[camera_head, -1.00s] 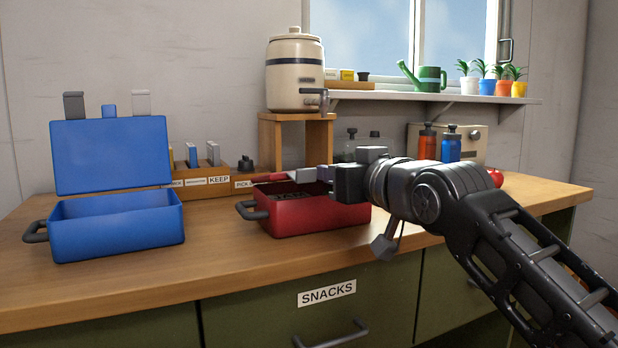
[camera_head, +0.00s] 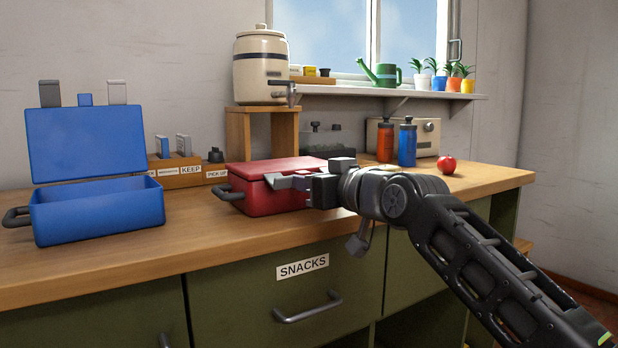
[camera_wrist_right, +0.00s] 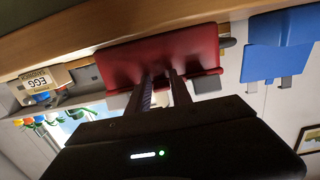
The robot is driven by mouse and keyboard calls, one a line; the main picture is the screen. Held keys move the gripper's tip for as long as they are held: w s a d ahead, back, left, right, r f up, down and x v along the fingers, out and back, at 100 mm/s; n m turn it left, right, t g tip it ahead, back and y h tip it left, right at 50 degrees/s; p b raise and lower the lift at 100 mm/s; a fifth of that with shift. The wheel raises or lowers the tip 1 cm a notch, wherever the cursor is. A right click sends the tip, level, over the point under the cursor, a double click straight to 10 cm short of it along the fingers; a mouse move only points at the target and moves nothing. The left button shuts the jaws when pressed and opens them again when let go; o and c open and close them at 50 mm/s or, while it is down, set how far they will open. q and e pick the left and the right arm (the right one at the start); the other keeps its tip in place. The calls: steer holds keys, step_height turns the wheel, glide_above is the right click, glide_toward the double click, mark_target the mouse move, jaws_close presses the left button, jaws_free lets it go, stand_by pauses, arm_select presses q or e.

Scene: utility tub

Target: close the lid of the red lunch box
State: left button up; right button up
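The red lunch box (camera_head: 275,200) stands on the wooden counter. Its red lid (camera_head: 272,166) lies over the top and looks flat or nearly so; I cannot tell whether it is fully seated. My right gripper (camera_head: 287,182) is at the box's front, with its grey fingers close to the lid's front edge. In the right wrist view, the two fingers (camera_wrist_right: 163,92) stand apart, with the red box (camera_wrist_right: 165,52) beyond them and nothing seen held. Contact with the lid is unclear. My left gripper is not in view.
An open blue lunch box (camera_head: 98,212) stands to the left. Behind are a labelled wooden rack (camera_head: 180,178), a crock on a wooden stand (camera_head: 262,120), and red and blue bottles (camera_head: 407,143). A red apple (camera_head: 446,164) lies to the right. Counter space between the boxes is clear.

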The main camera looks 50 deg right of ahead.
steer(key=shift+o, duration=0.6)
steer(key=shift+w+d+f, duration=0.1)
steer(key=shift+w+f, duration=0.15)
steer(key=shift+f, duration=0.3)
steer(key=shift+s+r, duration=0.1)
steer(key=shift+r, duration=0.2)
steer(key=shift+s+r, duration=0.15)
steer(key=shift+s, duration=0.35)
steer(key=p+v, duration=0.1)
steer(key=v, duration=0.6)
steer(key=shift+w+a+p, duration=0.15)
steer(key=shift+a+p, duration=0.05)
steer(key=shift+p, duration=0.15)
